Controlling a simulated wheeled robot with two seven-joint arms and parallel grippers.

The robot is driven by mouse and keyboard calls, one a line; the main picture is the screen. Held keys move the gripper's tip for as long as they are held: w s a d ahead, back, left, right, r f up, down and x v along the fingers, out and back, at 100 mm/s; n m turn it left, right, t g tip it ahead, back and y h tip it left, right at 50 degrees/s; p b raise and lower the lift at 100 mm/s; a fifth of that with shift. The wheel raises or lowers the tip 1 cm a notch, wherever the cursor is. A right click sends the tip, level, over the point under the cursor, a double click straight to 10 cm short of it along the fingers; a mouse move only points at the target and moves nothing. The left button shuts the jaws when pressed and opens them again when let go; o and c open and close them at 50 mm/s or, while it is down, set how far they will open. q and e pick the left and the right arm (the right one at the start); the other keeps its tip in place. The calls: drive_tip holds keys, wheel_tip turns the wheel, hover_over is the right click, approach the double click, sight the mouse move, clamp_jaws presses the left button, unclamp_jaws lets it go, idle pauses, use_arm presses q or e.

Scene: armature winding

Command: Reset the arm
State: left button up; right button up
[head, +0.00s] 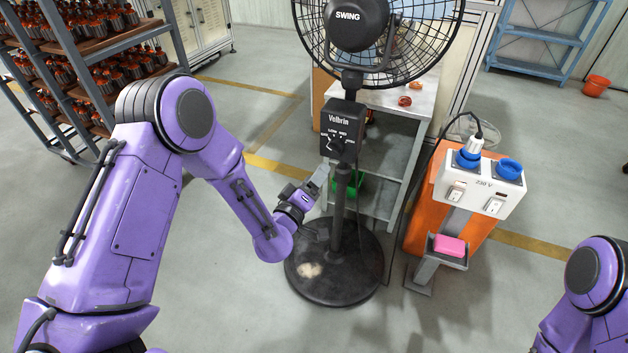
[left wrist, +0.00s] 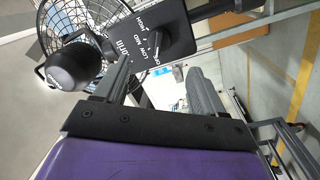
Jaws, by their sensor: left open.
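My left arm comes in from the left in the head view, and its gripper (head: 318,178) is open just in front of the fan's pole, below the control box. The black pedestal fan (head: 357,22) stands upright on a round base (head: 333,262). Its control box (head: 341,128) carries a speed knob (head: 336,145) with marked settings. In the left wrist view the control box (left wrist: 150,35) and knob (left wrist: 154,44) show beyond the open fingers (left wrist: 160,92), with nothing seen between them. Of my right arm only a purple part shows at the right edge; its gripper is out of view.
An orange stand with a 230 V socket box (head: 480,183) and a pink block (head: 449,246) on a small ledge is right of the fan. A grey shelf table (head: 400,100) is behind the fan. A loaded rack (head: 100,50) stands at the back left. Floor in front is clear.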

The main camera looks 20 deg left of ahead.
use_arm(q)
drive_tip(key=shift+s, duration=0.15)
drive_tip(key=s+a+f+m+g+y+p, duration=0.1)
drive_tip(key=s+a+f+m+g+y, duration=0.3)
drive_tip(key=s+f+g, duration=0.85)
drive_tip(key=s+a+f+g, duration=0.1)
drive_tip(key=s+a+f, duration=0.1)
drive_tip(key=s, duration=0.5)
drive_tip(key=s+a+f+g+y+p, duration=0.1)
drive_tip(key=s+f, duration=0.3)
drive_tip(key=s, duration=0.4)
drive_tip(key=s+a+f+g, duration=0.1)
drive_tip(key=s+a+f, duration=0.1)
drive_tip(key=s, duration=0.6)
drive_tip(key=shift+s+a+f+n+p, duration=0.15)
drive_tip(key=shift+a+f+n+p, duration=0.2)
drive_tip(key=shift+f, duration=0.35)
